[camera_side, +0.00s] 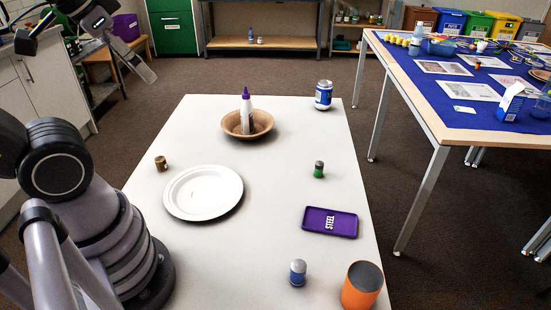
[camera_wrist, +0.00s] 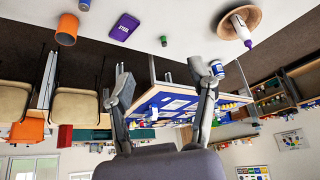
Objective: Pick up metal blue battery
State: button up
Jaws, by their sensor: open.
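The blue battery (camera_side: 298,272) stands upright near the front of the white table, with a silver top and a blue body. It also shows at the top edge of the wrist view (camera_wrist: 84,4), partly cut off. My gripper (camera_wrist: 163,82) is open and empty, its two fingers spread wide. In the side view it is raised at the upper left, far from the battery and above table height, and partly cut off by the picture edge.
An orange cup (camera_side: 361,287) stands close to the right of the battery. A purple tray marked STEEL (camera_side: 340,222) lies behind it.

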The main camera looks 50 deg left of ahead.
jog(key=shift+o, duration=0.9)
